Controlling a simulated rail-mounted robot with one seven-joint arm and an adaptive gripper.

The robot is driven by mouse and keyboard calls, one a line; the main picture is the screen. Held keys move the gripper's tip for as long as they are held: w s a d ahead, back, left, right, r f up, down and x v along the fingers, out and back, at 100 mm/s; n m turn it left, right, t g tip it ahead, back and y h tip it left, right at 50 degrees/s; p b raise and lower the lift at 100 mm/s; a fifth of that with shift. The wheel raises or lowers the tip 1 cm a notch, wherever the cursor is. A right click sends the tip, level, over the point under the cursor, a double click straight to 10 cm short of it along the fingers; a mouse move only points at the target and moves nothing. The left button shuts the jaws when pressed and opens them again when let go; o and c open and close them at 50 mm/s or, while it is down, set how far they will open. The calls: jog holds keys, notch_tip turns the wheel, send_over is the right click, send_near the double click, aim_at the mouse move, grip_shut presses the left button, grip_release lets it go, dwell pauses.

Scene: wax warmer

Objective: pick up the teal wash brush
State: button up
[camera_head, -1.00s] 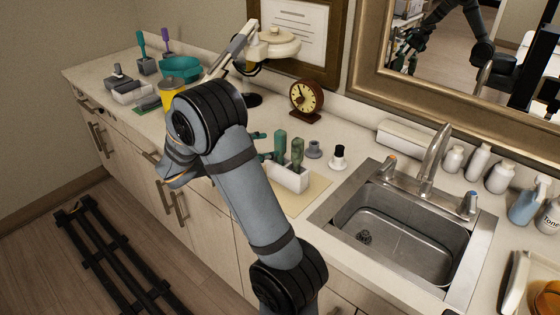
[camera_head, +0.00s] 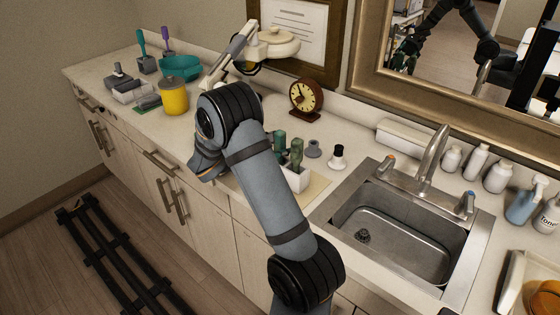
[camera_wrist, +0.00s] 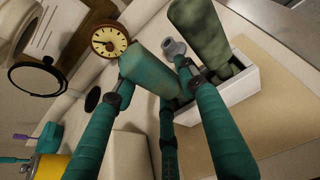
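A mottled teal-green upright piece (camera_head: 279,141), likely the teal wash brush, stands in a white holder (camera_head: 295,181). A duller olive-green one (camera_head: 297,152) stands beside it. In the wrist view the teal piece (camera_wrist: 148,68) leans large in front of my gripper (camera_wrist: 152,84), with the olive one (camera_wrist: 200,32) to its right. My teal fingers are spread, with tips on either side of the teal piece; contact cannot be told. In the head view my arm hides the gripper. Another teal-handled tool (camera_head: 141,42) stands at the far left beside a purple one (camera_head: 166,42).
A brown clock (camera_head: 306,98), grey cup (camera_head: 313,149) and black-and-white stamp-like item (camera_head: 337,157) stand behind the holder. The sink (camera_head: 400,235) is to the right. A yellow jar (camera_head: 173,97) and teal bowl (camera_head: 180,69) are left. The holder stands on a beige mat (camera_head: 318,190).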

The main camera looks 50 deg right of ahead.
grip_shut()
dwell(0.6)
